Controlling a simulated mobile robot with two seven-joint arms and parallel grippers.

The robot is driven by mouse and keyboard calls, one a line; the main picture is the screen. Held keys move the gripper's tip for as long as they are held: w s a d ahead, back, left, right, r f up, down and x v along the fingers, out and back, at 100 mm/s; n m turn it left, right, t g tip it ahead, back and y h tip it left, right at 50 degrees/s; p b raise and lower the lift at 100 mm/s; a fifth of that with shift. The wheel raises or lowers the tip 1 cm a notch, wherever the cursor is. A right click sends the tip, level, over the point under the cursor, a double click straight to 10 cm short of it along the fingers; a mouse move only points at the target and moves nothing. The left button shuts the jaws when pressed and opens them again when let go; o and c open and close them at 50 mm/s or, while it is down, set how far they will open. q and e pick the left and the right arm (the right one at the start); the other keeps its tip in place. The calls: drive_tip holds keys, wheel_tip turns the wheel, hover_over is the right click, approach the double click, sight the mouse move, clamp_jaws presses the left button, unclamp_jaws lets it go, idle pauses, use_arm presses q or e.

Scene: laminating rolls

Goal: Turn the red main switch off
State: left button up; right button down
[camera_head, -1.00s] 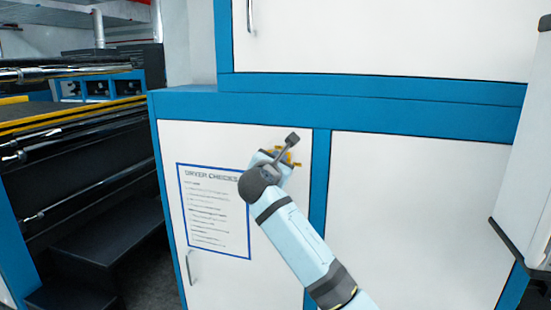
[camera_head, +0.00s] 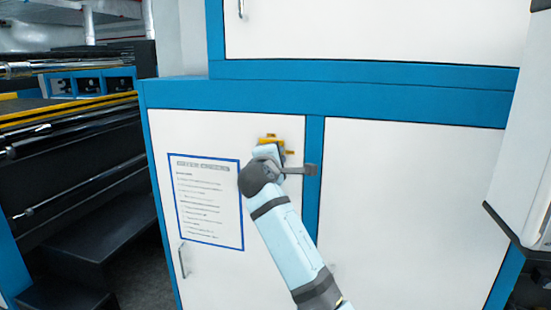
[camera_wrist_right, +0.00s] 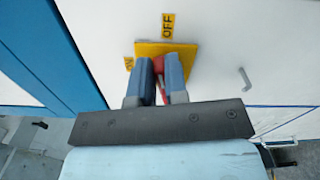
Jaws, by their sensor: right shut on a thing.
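The red main switch (camera_wrist_right: 159,66) sits on a yellow plate (camera_wrist_right: 185,55) on a white cabinet door. An OFF label (camera_wrist_right: 168,25) is above the plate in the right wrist view, and an ON label (camera_wrist_right: 129,63) is at its left edge. My right gripper (camera_wrist_right: 162,78) is shut on the red switch handle, with a blue-grey finger on each side. The fingers hide much of the handle, so its exact angle is unclear. In the head view the yellow plate (camera_head: 268,139) shows above my right wrist, which hides the switch. My left gripper is not in view.
A blue-framed checklist (camera_head: 206,200) is on the same door, left of my right arm. A door handle (camera_head: 182,260) is below it. A blue cabinet post (camera_head: 314,190) stands right of the switch. Dark machine rollers and steps (camera_head: 85,240) are at the left.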

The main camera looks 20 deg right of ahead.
drive_tip(key=shift+f+m+b, duration=0.4)
drive_tip(key=shift+m+b, duration=0.15)
drive_tip(key=shift+m, duration=0.65)
drive_tip(key=c, duration=1.1)
unclamp_jaws()
drive_tip(key=shift+c, duration=0.2)
drive_tip(key=shift+s, duration=0.1)
drive_tip(key=b+v, duration=0.2)
drive_tip(key=v, duration=1.1)
drive_tip(key=shift+s+a+b, duration=0.25)
drive_tip(key=shift+s+b, duration=0.05)
